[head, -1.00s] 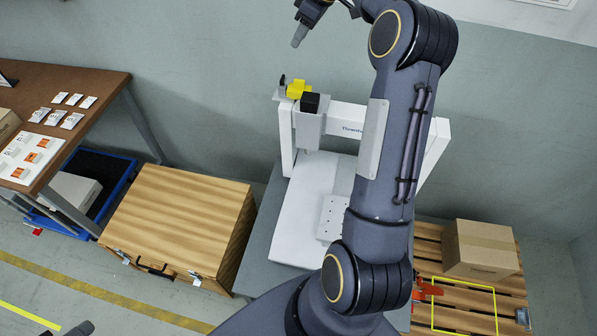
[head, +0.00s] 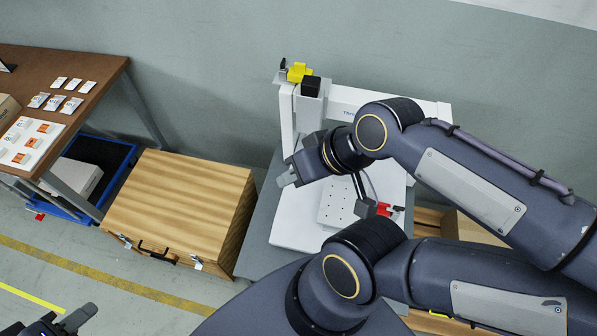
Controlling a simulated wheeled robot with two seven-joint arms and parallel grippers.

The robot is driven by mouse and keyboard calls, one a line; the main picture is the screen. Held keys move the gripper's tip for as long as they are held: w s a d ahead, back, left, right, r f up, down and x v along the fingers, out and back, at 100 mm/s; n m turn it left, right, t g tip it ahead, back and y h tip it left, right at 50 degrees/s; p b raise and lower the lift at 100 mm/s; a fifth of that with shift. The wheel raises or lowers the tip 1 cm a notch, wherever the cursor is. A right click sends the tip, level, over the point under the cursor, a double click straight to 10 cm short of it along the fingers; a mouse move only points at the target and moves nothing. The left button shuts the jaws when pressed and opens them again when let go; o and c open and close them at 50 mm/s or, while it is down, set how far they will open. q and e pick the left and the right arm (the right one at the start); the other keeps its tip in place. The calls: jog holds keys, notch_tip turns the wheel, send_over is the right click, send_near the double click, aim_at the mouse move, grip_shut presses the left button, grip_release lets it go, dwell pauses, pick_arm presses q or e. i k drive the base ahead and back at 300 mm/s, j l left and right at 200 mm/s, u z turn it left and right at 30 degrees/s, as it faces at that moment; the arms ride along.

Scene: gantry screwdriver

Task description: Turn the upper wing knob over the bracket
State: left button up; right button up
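A white gantry machine (head: 295,117) stands against the wall. A yellow part (head: 299,72) sits on top of its left post, with a small black upright piece (head: 283,64) beside it. I cannot tell for sure whether this black piece is the upper wing knob. My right gripper (head: 286,179) is in front of the left post, well below the yellow part and apart from it. Whether its fingers are open does not show. My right wrist hides the middle of the machine, including any bracket there. My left gripper (head: 70,322) is low at the left edge, far from the machine; its opening is unclear.
A red part (head: 383,209) shows beside a perforated plate (head: 338,206) on the machine base. A wooden case (head: 180,205) stands left of the machine. A brown table (head: 100,75) with small packets is further left. My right arm covers most of the right side.

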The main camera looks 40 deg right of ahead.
aim_at(282, 65)
jog(key=z, duration=1.25)
jog(key=j+u, duration=0.1)
jog(key=j, duration=0.25)
jog(key=j+u, duration=0.1)
jog(key=j, duration=0.3)
jog(key=i+j+u, duration=0.1)
jog(key=j, duration=0.25)
jog(key=i+j+u, duration=0.1)
jog(key=j, duration=0.25)
jog(key=i+j+u, duration=0.1)
jog(key=j, duration=0.3)
jog(key=i, duration=0.05)
